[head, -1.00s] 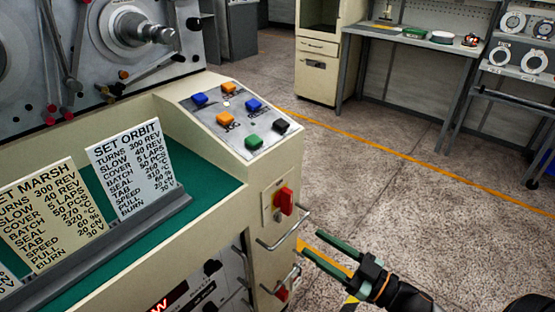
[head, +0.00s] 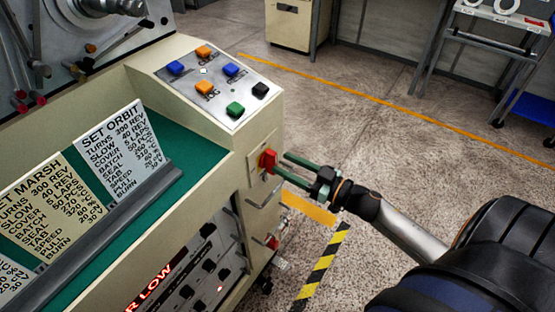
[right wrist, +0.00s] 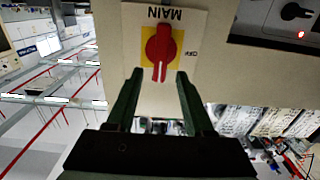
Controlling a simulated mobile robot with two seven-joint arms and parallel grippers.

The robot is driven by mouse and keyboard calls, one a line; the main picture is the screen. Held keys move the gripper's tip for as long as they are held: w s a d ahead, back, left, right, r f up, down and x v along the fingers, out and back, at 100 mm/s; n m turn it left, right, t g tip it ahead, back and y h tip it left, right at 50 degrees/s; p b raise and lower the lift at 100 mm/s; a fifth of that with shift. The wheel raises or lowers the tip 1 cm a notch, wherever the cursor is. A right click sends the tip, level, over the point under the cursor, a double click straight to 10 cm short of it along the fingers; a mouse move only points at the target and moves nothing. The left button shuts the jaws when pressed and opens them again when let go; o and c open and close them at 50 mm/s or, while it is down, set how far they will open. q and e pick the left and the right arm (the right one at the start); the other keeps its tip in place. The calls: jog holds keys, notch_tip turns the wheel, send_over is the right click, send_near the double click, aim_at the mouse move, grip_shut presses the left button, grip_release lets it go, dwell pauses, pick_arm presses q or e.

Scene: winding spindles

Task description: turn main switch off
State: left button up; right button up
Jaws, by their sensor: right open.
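The main switch is a red rotary knob (head: 267,160) on a yellow and white plate, on the end face of the cream machine. In the right wrist view the knob (right wrist: 160,47) appears upside down under the word MAIN. Its handle points toward my gripper's base in that picture, and the OFF mark (right wrist: 191,53) is off to the right side. My right gripper (head: 280,164) is open, its green fingers pointing at the knob. In the wrist view the fingertips (right wrist: 159,74) lie either side of the handle's end; contact is not visible. My left gripper is out of view.
A metal handle (head: 263,196) sticks out below the switch. A sloped panel (head: 190,88) with coloured buttons is above it. Another red switch (head: 272,242) sits lower down. Cards stand on the green ledge (head: 203,150). The floor to the right is open.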

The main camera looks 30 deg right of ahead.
aim_at(276, 160)
jog(key=shift+x, duration=1.7)
jog(key=shift+c, duration=0.3)
grip_shut()
